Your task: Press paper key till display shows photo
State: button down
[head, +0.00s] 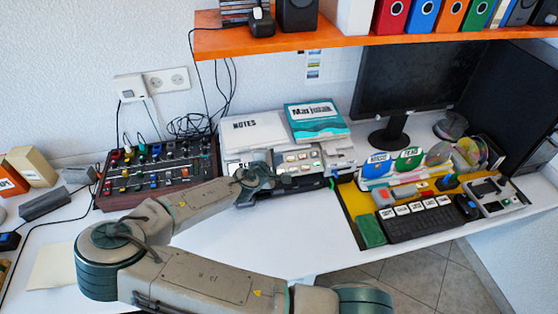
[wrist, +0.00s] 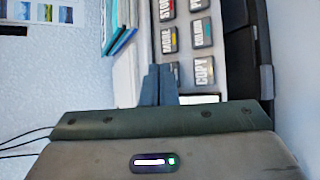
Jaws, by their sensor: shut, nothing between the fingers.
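A grey and white printer (head: 308,165) stands against the wall, with a sloped panel of keys that also shows in the wrist view. There, sideways labels read STOP (wrist: 166,10), MODE (wrist: 168,40), COLOR (wrist: 202,33) and COPY (wrist: 204,70). A key starting with P (wrist: 197,4) is cut off at the top edge. Another key (wrist: 175,71) is partly hidden by my fingers; I cannot read it. A pale strip, perhaps the display (wrist: 200,99), shows beside the fingers, its text unreadable. My gripper (wrist: 159,68) is shut and empty over the panel; contact cannot be told.
Notes (head: 253,132) and a teal book (head: 316,118) lie on the printer. A mixer (head: 158,172) stands to the left, a monitor (head: 408,78) and a yellow tray with a keyboard (head: 425,221) to the right. An orange shelf (head: 290,42) hangs above.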

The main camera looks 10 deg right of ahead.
jog(key=shift+w+f, duration=0.15)
jog(key=shift+f, duration=0.1)
jog(key=shift+r, duration=0.15)
dwell(0.4)
jog(key=shift+s+r+p, duration=0.4)
jog(key=shift+r, duration=0.2)
jog(key=shift+r, duration=0.1)
jog(key=s+r+p, duration=0.1)
jog(key=r, duration=0.1)
jog(key=s+r+p, duration=0.1)
jog(key=r+p, duration=0.1)
jog(key=shift+s+r+p, duration=0.1)
jog(key=shift+s+p, duration=0.1)
jog(key=shift+p, duration=0.1)
dwell(0.6)
